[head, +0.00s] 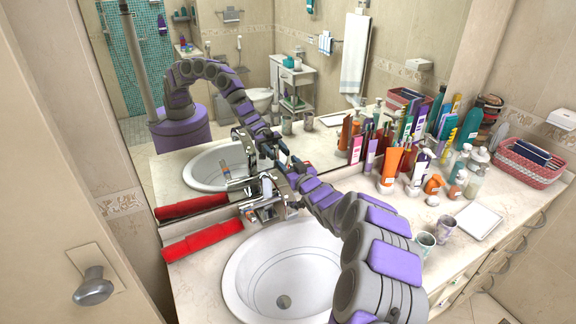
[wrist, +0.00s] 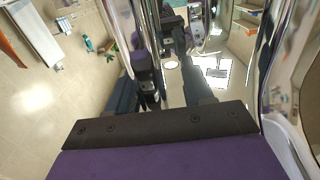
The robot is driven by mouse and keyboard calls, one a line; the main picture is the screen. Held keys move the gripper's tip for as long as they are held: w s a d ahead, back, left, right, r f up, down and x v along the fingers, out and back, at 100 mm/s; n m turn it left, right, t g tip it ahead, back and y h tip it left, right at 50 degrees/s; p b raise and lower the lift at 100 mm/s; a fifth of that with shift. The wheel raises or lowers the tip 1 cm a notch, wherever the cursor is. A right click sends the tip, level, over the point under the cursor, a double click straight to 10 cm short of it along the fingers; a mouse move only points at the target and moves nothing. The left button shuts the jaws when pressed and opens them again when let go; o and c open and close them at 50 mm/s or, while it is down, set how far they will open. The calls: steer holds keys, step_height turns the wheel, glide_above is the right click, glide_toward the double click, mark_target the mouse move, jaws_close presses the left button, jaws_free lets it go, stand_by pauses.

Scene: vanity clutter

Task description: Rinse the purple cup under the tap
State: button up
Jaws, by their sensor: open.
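Two small cups stand side by side on the counter, right of my arm in the head view. The farther one looks greyish purple and is probably the purple cup (head: 447,227); the nearer cup (head: 425,244) looks grey-green. The chrome tap (head: 262,208) stands behind the white sink (head: 250,279). My gripper (head: 279,184) is at the tap, open, with no cup between its fingers, and far left of the cups. In the wrist view its dark fingers (wrist: 172,75) are apart, with shiny chrome close around them. I cannot tell whether they touch the tap, or whether water runs.
A red folded towel (head: 203,240) lies left of the sink. Several bottles and tubes (head: 388,168) crowd the counter at the right back, near a pink basket (head: 530,163). A white tray (head: 479,220) lies right of the cups. A large mirror (head: 200,120) rises behind the tap.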

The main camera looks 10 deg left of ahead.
steer(key=shift+d, duration=0.55)
steer(key=shift+c, duration=0.5)
steer(key=shift+a, duration=0.3)
steer(key=c, duration=0.6)
jaws_close()
